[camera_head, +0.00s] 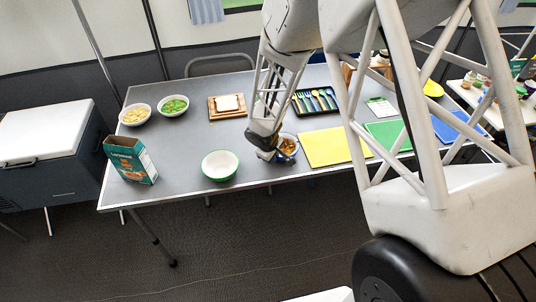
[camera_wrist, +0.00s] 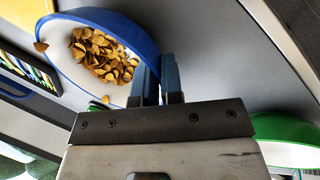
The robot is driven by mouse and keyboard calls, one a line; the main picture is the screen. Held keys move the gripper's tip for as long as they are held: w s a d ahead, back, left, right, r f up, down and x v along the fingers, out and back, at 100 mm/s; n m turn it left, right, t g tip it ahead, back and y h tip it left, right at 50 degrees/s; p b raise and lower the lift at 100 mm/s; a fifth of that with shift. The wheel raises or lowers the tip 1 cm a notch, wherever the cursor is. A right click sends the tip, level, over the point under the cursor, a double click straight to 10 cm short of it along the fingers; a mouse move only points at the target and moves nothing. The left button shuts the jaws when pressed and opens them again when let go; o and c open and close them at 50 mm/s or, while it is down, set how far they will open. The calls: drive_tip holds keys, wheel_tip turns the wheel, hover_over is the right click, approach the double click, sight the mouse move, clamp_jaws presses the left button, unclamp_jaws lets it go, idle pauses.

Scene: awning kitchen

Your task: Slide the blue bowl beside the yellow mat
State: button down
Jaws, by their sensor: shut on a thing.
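The blue bowl (camera_head: 288,146), white inside with a blue rim and brown chip-like pieces in it, stands on the table just left of the yellow mat (camera_head: 335,146). It fills the upper left of the wrist view (camera_wrist: 66,62). My gripper (camera_head: 270,153) is at the bowl's near left side. In the wrist view my gripper (camera_wrist: 158,65) has its fingers close together on the bowl's rim. A corner of the yellow mat also shows in the wrist view (camera_wrist: 22,10). The bowl's far side is partly hidden by my gripper in the head view.
A green-rimmed bowl (camera_head: 220,165) stands left of my gripper near the table's front edge; it also shows in the wrist view (camera_wrist: 285,130). A cutlery tray (camera_head: 298,107) lies behind, a cutting board (camera_head: 214,112) behind left. A box (camera_head: 131,158) stands far left. Green (camera_head: 388,134) and blue mats lie right.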

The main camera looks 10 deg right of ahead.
drive_tip(key=shift+s+d, duration=0.15)
drive_tip(key=shift+d, duration=0.05)
drive_tip(key=c, duration=1.2)
unclamp_jaws()
drive_tip(key=shift+v, duration=3.9)
